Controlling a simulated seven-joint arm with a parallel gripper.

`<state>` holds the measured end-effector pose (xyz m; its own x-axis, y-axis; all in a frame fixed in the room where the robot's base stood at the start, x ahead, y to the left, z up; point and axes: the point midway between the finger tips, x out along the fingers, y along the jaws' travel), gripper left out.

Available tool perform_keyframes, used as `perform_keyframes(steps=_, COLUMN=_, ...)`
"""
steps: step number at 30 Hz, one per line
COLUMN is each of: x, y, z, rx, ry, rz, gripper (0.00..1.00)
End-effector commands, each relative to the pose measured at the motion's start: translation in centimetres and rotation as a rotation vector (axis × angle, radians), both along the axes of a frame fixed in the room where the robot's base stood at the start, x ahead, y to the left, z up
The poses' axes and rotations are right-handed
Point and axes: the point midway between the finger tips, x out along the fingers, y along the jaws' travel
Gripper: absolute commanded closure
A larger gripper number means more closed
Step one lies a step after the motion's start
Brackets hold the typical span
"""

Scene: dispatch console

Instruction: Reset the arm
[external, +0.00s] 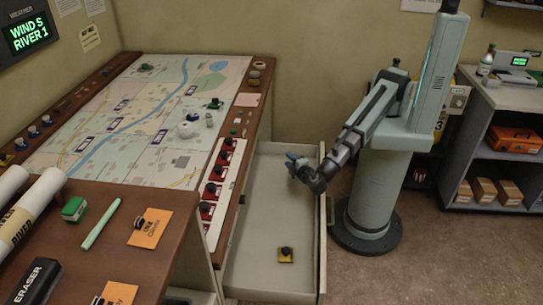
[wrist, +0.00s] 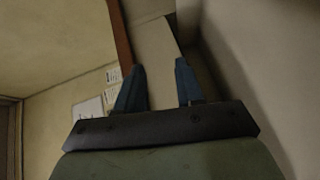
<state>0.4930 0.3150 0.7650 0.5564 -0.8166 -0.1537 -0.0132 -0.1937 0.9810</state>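My gripper (external: 292,159) is at the end of my arm, over the far part of the open drawer (external: 250,238), near its right wall. In the wrist view my two blue fingers (wrist: 160,85) stand apart with nothing between them. My arm reaches down and left from its pale green column. A yellow piece with a black knob (external: 286,254) lies in the near part of the drawer, well apart from my gripper. The wrist view does not show that piece.
The map table (external: 135,115) with several small pieces is left of the drawer, with red switches (external: 215,190) along its edge. A shelf unit (external: 510,140) stands right of my column. The middle of the drawer is clear. Orange cards (external: 150,228) lie on the near desk.

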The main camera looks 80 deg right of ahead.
Motion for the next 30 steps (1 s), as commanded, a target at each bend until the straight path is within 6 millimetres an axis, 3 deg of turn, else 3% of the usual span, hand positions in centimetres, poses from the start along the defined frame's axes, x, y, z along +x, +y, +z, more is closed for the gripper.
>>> perform_keyframes(steps=1, x=0.7, y=-1.9, z=0.2, rx=0.012, ry=-0.017, rz=-0.042, gripper=0.63)
perform_keyframes(steps=6, x=2.5, y=-7.4, z=0.8, rx=0.051, ry=-0.081, rz=-0.170, gripper=0.63)
perform_keyframes(steps=15, x=4.1, y=-17.2, z=1.7, rx=0.101, ry=-0.206, rz=-0.396, gripper=0.63)
perform_keyframes(steps=23, x=4.0, y=-25.5, z=2.6, rx=0.123, ry=-0.323, rz=-0.590, gripper=0.63)
perform_keyframes(steps=30, x=2.6, y=-32.9, z=3.3, rx=0.128, ry=-0.440, rz=-0.767, gripper=0.63)
